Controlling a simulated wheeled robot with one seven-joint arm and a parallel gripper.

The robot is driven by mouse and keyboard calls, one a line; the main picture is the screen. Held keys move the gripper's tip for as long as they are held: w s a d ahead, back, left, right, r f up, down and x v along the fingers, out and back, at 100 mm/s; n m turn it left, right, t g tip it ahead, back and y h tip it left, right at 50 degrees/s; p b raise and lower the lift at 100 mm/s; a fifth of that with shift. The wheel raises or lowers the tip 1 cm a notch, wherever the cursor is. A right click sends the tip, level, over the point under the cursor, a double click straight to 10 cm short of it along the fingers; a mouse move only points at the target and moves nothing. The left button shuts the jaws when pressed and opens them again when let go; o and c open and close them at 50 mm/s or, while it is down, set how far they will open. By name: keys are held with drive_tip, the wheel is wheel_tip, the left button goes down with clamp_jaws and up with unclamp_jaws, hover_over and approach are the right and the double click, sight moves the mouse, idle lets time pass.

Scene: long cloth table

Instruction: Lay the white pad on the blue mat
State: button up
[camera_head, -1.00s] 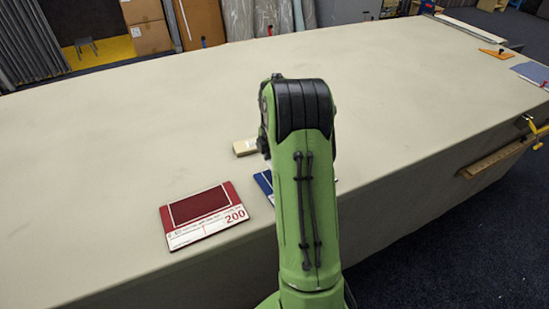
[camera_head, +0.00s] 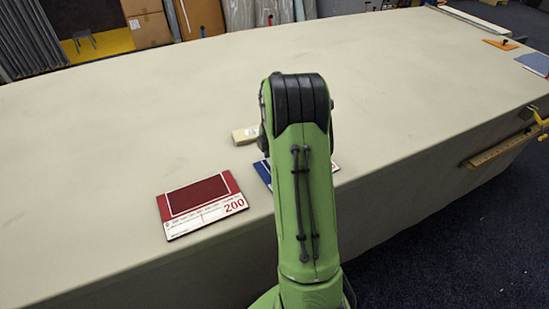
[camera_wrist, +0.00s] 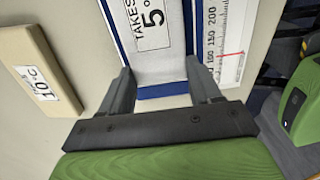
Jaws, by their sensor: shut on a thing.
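The white pad (camera_wrist: 160,62) sits between the two fingers of my gripper (camera_wrist: 159,74) in the wrist view, and the fingers are shut on it. Its label reads "TAKES 5". The blue mat (camera_wrist: 165,90) shows as blue bands around the pad and a white printed scale strip on the right. The pad appears over the mat's field; I cannot tell whether it touches the mat. In the head view only a corner of the blue mat (camera_head: 262,172) shows beside my arm, which hides the gripper and the pad.
A cream block (camera_head: 244,135) marked "10 °C" lies just left of the mat and also shows in the wrist view (camera_wrist: 38,70). A red mat (camera_head: 202,205) lies left, near the table's front edge. The table (camera_head: 120,120) is clear behind.

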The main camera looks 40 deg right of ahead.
drive_tip(key=shift+f, duration=0.1)
drive_tip(key=o, duration=1.1)
wheel_tip(320, 180, up, 16)
drive_tip(key=p, duration=0.4)
drive_tip(key=shift+f, duration=0.15)
